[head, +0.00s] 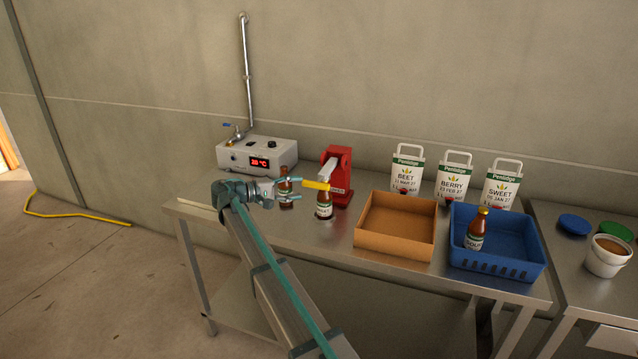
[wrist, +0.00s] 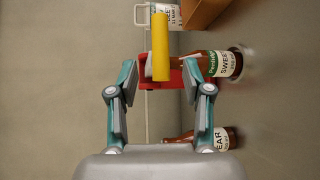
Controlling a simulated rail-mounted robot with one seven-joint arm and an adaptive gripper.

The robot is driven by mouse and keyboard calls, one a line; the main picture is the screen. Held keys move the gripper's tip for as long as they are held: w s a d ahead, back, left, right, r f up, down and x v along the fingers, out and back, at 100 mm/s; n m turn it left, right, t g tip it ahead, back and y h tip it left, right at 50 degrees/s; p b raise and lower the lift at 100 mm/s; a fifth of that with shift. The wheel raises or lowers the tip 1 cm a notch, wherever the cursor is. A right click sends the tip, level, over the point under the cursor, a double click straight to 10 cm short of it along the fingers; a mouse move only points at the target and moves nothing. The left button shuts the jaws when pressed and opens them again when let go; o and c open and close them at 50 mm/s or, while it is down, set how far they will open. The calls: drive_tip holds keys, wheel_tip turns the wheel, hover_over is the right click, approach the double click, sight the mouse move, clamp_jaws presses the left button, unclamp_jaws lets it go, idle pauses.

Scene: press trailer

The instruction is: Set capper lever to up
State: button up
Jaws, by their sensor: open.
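The capper (head: 340,178) is a red press on the steel table. Its grey lever slopes down toward the front and ends in a yellow handle (head: 316,185), which lies roughly level. A brown bottle (head: 324,207) stands under the handle; it shows labelled SWEET in the wrist view (wrist: 218,64). My gripper (head: 297,189) is open, just left of the handle. In the wrist view, the yellow handle (wrist: 160,45) lines up between my open fingertips (wrist: 160,73); I cannot tell whether they touch it.
Another brown bottle (head: 284,184) stands behind my gripper; its label reads EAR in part in the wrist view (wrist: 212,139). A heater box (head: 257,154) is behind left. A cardboard box (head: 395,250) and a blue crate (head: 500,267) stand right, with white bags (head: 407,171) behind.

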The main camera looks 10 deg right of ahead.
sight(312, 186)
drive_tip(key=p+x, duration=0.2)
drive_tip(key=x, duration=0.6)
drive_tip(key=shift+w+d+f, duration=0.1)
drive_tip(key=shift+c, duration=0.2)
clamp_jaws()
